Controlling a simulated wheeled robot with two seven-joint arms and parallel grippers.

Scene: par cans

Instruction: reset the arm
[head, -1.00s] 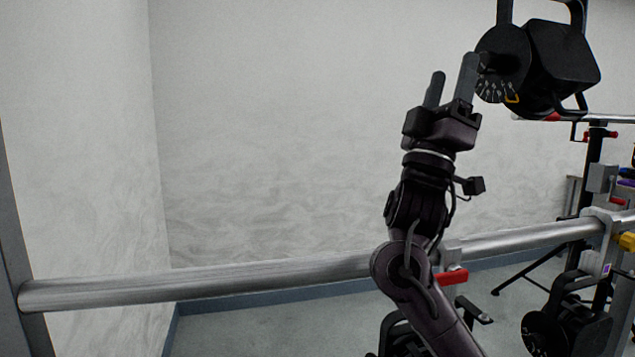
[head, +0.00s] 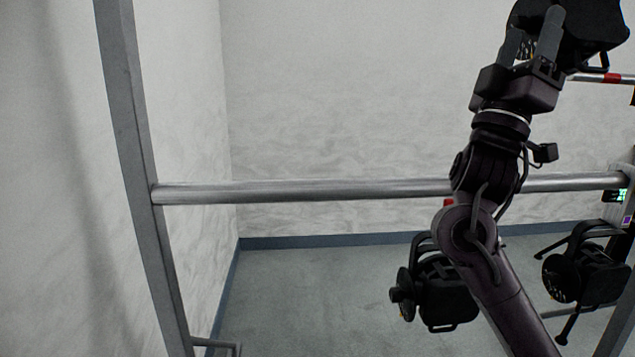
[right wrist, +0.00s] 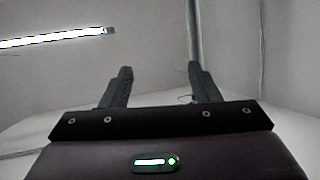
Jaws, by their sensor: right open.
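My right arm reaches up from the lower right of the head view, with its gripper (head: 531,42) raised above the horizontal metal bar. The right gripper is open. In the right wrist view its two fingers (right wrist: 158,88) stand well apart with nothing between them. In the head view the fingertips overlap a black par can (head: 590,30) at the top right; I cannot tell from this view whether they touch it. My left gripper is not in view.
A metal bar (head: 320,190) crosses the view, joined to a grey upright post (head: 130,130) at left. Black par cans hang below it, one (head: 445,292) beside my arm and another (head: 590,275) farther right. A lit tube (right wrist: 50,39) shows in the wrist view. The left side is clear.

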